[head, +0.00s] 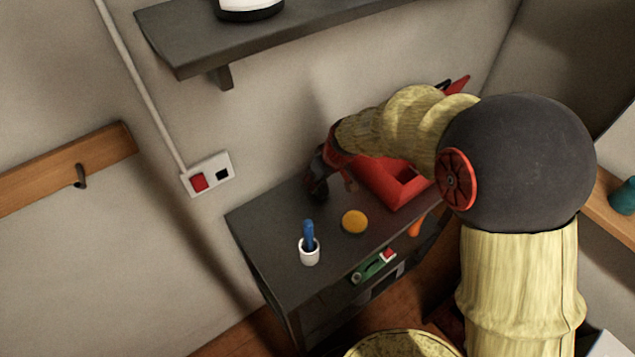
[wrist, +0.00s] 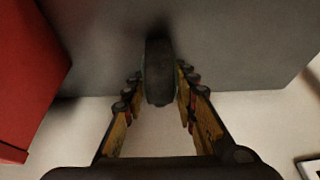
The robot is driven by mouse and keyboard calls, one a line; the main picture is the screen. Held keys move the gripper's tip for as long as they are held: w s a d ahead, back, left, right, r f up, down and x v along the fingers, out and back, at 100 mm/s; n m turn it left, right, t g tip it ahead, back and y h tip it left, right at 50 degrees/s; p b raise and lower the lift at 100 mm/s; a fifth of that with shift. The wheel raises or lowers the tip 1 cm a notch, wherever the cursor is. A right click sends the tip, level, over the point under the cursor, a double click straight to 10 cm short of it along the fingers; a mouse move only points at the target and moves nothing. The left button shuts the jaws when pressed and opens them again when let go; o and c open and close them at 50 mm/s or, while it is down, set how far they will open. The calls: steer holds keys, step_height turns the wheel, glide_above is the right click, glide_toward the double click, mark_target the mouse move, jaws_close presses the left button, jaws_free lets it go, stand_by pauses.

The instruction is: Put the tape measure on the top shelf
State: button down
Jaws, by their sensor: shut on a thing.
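My gripper (head: 320,188) is low at the left of the red toolbox, near the back of the dark table. In the wrist view my gripper (wrist: 160,88) is shut on a dark, narrow, rounded thing seen edge-on, which looks like the tape measure (wrist: 160,72). In the head view I cannot tell the held thing apart from the dark fingers. The grey wall shelf (head: 190,45) is well above and left of my gripper; its top is partly cut off by the picture edge.
On the table (head: 262,222) stand the red toolbox (head: 385,182), a yellow disc (head: 354,221), a white cup (head: 309,254) with a blue tool and a green tool (head: 368,268). A white thing with a dark base (head: 250,10) stands on the shelf. The shelf's left end looks clear.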

steer(key=shift+f, duration=0.2)
steer(key=shift+f, duration=0.2)
steer(key=c, duration=1.4)
jaws_free()
steer(key=shift+r, duration=0.1)
steer(key=shift+r, duration=0.2)
steer(key=p+v, duration=0.2)
steer(key=v, duration=1)
steer(key=shift+s, duration=0.15)
